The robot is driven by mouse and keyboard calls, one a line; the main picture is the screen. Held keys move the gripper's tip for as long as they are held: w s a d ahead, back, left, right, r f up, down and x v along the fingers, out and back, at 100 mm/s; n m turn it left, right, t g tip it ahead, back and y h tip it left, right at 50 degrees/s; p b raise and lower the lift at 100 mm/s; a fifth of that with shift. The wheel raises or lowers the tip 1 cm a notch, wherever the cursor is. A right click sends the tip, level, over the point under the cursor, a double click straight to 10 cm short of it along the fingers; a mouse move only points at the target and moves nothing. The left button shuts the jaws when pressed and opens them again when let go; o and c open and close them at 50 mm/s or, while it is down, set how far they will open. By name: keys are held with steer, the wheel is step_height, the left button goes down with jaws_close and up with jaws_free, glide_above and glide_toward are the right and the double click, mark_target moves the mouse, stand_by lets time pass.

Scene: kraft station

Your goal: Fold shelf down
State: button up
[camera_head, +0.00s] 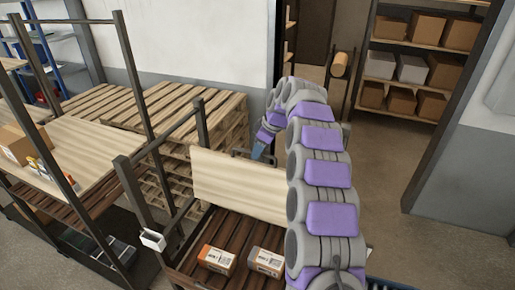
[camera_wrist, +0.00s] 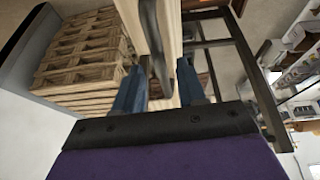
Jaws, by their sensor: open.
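The shelf is a light wooden panel (camera_head: 238,188) standing near upright on the dark frame of the station, above a slatted lower deck. A dark handle (camera_head: 240,152) sits on its top edge. In the wrist view my gripper (camera_wrist: 163,70) is open, with one blue finger on each side. The dark handle (camera_wrist: 151,25) and the panel's edge (camera_wrist: 170,25) show between and beyond the fingers. Contact with the handle cannot be told.
Two small boxes, orange (camera_head: 217,260) and grey (camera_head: 266,262), lie on the slatted deck (camera_head: 215,232) below the panel. Stacked pallets (camera_head: 165,105) stand behind. A frame post (camera_head: 130,185) rises at left. Another table (camera_head: 75,150) is further left. Floor is clear at right.

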steer(key=shift+d+f, duration=0.25)
steer(key=shift+a, duration=0.6)
steer(key=c, duration=0.5)
steer(key=shift+d, duration=0.1)
jaws_close()
steer(key=shift+d, duration=0.15)
